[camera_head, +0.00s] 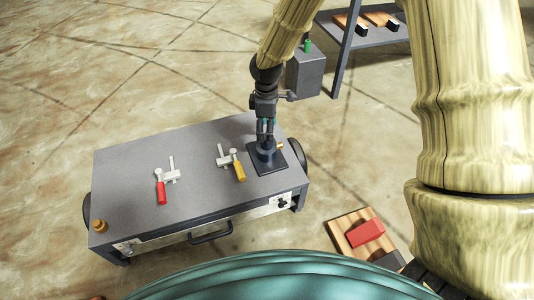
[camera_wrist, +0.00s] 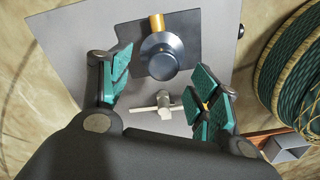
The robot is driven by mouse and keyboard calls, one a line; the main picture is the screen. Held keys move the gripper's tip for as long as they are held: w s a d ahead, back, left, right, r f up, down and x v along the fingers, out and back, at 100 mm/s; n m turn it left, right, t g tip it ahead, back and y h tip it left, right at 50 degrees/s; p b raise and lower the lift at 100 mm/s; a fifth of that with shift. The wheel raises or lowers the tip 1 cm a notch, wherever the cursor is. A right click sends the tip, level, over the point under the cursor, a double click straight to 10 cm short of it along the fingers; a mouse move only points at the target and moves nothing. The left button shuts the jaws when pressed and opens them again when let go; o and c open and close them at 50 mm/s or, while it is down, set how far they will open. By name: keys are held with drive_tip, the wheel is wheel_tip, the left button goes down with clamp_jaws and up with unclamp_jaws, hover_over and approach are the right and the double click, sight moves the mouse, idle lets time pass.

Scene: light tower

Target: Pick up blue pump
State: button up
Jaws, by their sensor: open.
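The blue pump (camera_head: 267,155) is a dark blue-grey round body with a brass-coloured stub. It sits on a dark square plate (camera_head: 285,165) at the right end of the grey cart top. In the wrist view the pump (camera_wrist: 160,57) shows from above, with its stub pointing to the top of the picture. My gripper (camera_head: 265,137) points down over the pump. In the wrist view my gripper (camera_wrist: 165,80) is open, with its green-padded fingers apart on the left and right of the pump. I see nothing held, and I cannot tell the exact height gap.
A yellow-handled clamp (camera_head: 238,168) stands close left of the pump. A red-handled clamp (camera_head: 161,190) is farther left. A brass knob (camera_head: 99,226) is at the cart's front-left corner. A red block (camera_head: 367,231) lies on a wooden board at lower right. A shelf (camera_head: 372,37) stands behind.

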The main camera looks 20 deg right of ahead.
sight(268, 147)
drive_tip(key=shift+s+f+b, duration=0.2)
drive_tip(key=shift+f+b, duration=1.8)
drive_tip(key=shift+f, duration=0.55)
drive_tip(key=shift+r, duration=0.1)
clamp_jaws()
